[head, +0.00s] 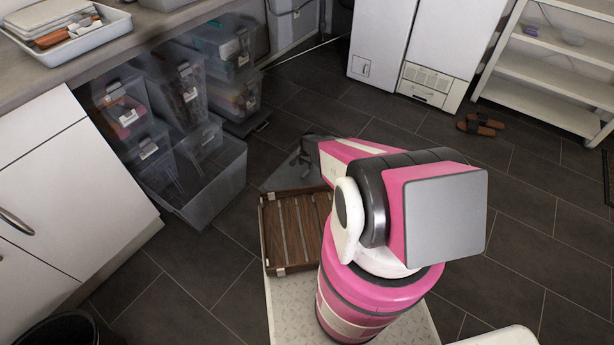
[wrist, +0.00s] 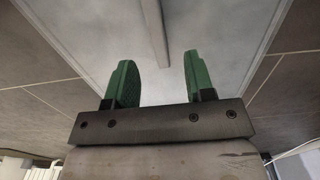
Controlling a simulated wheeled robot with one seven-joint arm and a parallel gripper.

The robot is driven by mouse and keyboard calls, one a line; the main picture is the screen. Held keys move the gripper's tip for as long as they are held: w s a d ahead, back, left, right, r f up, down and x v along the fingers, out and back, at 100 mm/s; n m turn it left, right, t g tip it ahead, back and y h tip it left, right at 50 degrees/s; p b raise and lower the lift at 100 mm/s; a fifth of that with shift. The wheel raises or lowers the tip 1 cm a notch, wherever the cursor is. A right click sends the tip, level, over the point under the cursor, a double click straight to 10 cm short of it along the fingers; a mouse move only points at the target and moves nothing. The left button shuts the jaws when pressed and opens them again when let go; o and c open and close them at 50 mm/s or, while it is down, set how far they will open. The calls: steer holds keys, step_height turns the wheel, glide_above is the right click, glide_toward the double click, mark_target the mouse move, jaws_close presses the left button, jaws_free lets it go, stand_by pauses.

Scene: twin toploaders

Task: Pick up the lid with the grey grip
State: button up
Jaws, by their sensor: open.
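My gripper (wrist: 158,62) is open in the wrist view, its two green fingers apart with nothing between them that I can see gripped. Beyond the fingers is a pale grey, flat panel with a raised rim, which looks like the lid (wrist: 215,30). A narrow grey bar, which looks like its grip (wrist: 153,25), runs down from the top edge toward the gap between the fingers. I cannot tell the distance to it. In the head view a greyish see-through panel (head: 281,178) shows on the floor beyond my arm; my arm hides part of it.
A brown slatted wooden crate (head: 270,240) stands close to my arm. Clear storage bins (head: 215,185) are stacked under the counter at the left. White cabinets (head: 385,40) and a shelf (head: 550,70) stand at the back. Brown sandals (head: 480,125) lie on the otherwise open tiled floor.

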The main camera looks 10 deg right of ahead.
mark_target(307, 172)
steer(key=shift+d+f, duration=0.1)
steer(key=shift+f, duration=3)
steer(key=shift+s, duration=0.1)
jaws_close()
